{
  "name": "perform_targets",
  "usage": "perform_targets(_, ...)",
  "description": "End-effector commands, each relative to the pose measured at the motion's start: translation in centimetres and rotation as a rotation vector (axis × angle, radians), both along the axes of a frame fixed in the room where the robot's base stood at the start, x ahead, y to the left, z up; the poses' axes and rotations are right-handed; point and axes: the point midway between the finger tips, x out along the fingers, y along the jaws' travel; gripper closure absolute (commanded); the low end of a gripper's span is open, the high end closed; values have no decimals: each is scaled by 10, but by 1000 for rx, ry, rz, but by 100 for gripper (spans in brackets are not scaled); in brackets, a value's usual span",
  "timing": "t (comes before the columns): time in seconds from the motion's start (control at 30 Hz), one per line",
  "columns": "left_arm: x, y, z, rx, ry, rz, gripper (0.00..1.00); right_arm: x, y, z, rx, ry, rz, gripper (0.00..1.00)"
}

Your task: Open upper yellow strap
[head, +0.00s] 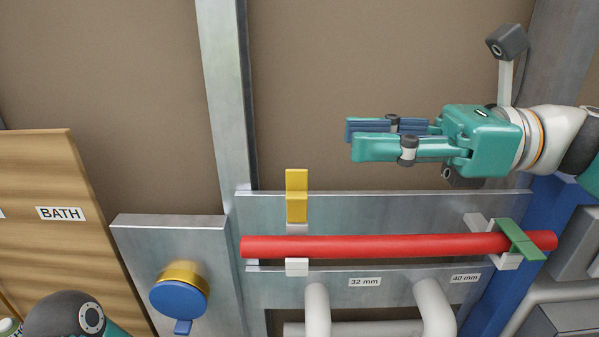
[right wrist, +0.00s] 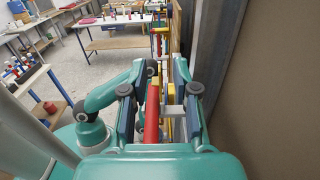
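The yellow strap (head: 297,196) stands upright above the red pipe (head: 375,246) in the head view. It rises from the upper part of a white clip (head: 297,267) and does not lie across the front of the pipe. My right gripper (head: 352,138) is open and empty, above and to the right of the strap, with its fingers pointing left. It is apart from the strap. In the right wrist view its fingers (right wrist: 160,78) are spread, with the red pipe (right wrist: 152,112) and yellow parts visible beyond the gap. My left gripper is not in view.
A green strap (head: 518,240) crosses the pipe's right end. White pipes (head: 433,305) stand below. A blue-handled valve (head: 179,299) and a wooden BATH panel (head: 40,190) are at left. A metal upright (head: 222,90) rises left of the strap. Brown wall lies behind.

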Motion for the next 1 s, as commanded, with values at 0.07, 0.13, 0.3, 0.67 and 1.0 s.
perform_targets(0.07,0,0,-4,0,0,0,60,-1,-1,-19,0,5,-2,71)
perform_targets(0.13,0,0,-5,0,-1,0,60,0,-1,-34,-1,5,-2,71)
perform_targets(0.3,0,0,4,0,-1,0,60,-2,30,-36,0,-1,4,71)
perform_targets(0.67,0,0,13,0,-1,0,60,-1,72,-38,0,0,-3,71)
perform_targets(1.0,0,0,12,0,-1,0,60,-1,74,-38,0,-1,-4,74)
